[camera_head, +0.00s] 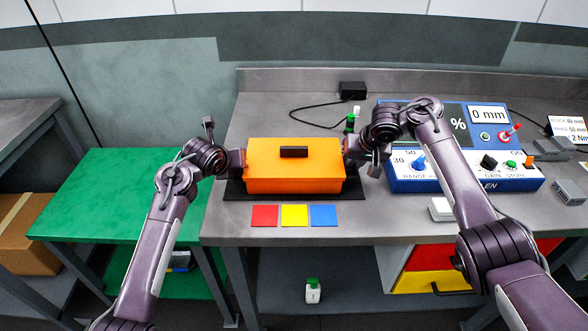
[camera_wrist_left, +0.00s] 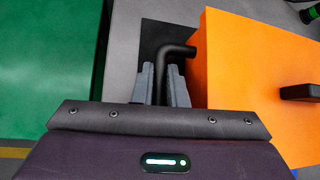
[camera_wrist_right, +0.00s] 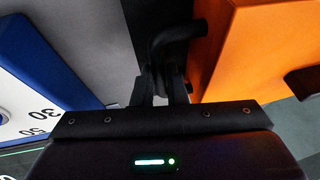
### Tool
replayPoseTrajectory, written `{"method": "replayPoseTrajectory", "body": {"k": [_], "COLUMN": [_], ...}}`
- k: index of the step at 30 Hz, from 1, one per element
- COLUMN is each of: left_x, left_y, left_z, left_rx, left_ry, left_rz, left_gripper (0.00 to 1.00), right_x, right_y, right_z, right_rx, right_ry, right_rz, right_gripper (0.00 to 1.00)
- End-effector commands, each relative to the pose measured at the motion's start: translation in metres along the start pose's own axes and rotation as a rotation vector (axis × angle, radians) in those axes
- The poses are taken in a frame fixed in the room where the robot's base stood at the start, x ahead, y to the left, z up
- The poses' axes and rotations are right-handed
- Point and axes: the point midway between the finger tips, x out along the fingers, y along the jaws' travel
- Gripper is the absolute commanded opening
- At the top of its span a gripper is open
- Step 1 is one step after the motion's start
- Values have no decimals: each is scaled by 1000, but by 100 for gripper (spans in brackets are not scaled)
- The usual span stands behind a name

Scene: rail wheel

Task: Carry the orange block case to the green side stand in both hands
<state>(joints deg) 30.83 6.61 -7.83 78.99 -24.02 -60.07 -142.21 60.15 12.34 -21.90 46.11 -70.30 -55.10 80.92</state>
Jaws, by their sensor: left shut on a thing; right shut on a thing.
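The orange block case (camera_head: 293,172), with a black handle on its lid, sits on a black mat (camera_head: 353,192) on the grey bench. My left gripper (camera_head: 240,161) is at the case's left side, shut on the black side handle (camera_wrist_left: 178,50) there. My right gripper (camera_head: 349,158) is at its right side, shut on the other black side handle (camera_wrist_right: 175,38). The green side stand (camera_head: 100,190) is left of the bench, its top bare and slightly lower than the bench top. Whether the case touches the mat all round is hard to tell.
Red (camera_head: 264,215), yellow (camera_head: 294,215) and blue (camera_head: 323,215) squares lie in front of the case. A blue instrument panel (camera_head: 400,185) stands close to my right gripper. A gap separates stand and bench.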

Motion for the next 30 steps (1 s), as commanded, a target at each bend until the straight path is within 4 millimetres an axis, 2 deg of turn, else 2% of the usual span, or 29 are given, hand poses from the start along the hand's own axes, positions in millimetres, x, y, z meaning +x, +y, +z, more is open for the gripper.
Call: {"method": "replayPoseTrajectory", "body": {"k": [18, 30], "left_x": [-33, -36], "left_y": [-9, -10], "left_z": [35, 38], "left_rx": [0, 0], "left_ry": [-8, -8], "left_rz": [-2, -2], "left_gripper": [0, 0], "right_x": [-43, -47], "right_y": [-9, -10], "right_z": [-19, -21], "right_rx": [1, 1], "right_ry": [7, 6], "right_rz": [-2, -2], "right_gripper": [0, 0]}}
